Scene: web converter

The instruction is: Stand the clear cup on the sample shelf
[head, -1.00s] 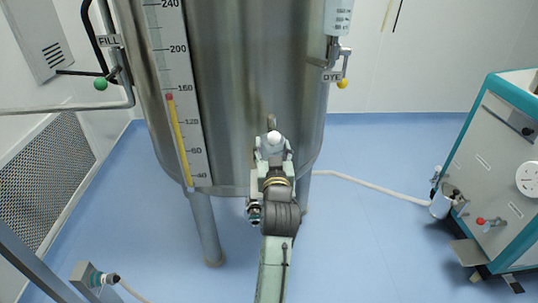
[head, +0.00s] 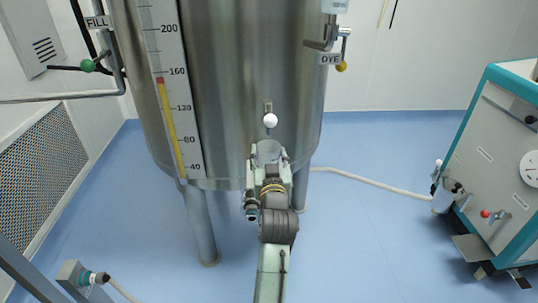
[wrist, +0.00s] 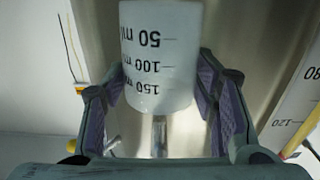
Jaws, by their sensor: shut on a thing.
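The clear cup (wrist: 158,60) is between the two purple-padded fingers of my gripper (wrist: 160,95) in the wrist view. Its 50, 100 and 150 ml marks read upside down there, as does the tank scale, so the cup is upright. Whether it holds liquid I cannot tell. In the head view the cup (head: 268,152) shows at the tip of my gripper (head: 268,165), in front of the steel tank, just below a small tap with a white ball knob (head: 270,120). A metal spout (wrist: 159,136) shows beyond the cup in the wrist view. I cannot make out the sample shelf.
The tank (head: 235,80) has a level scale (head: 180,108), a FILL valve with green knob (head: 87,65) and a DYE valve with yellow knob (head: 341,66). A teal-and-grey machine (head: 500,150) stands right. A pale hose (head: 375,187) crosses the open blue floor.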

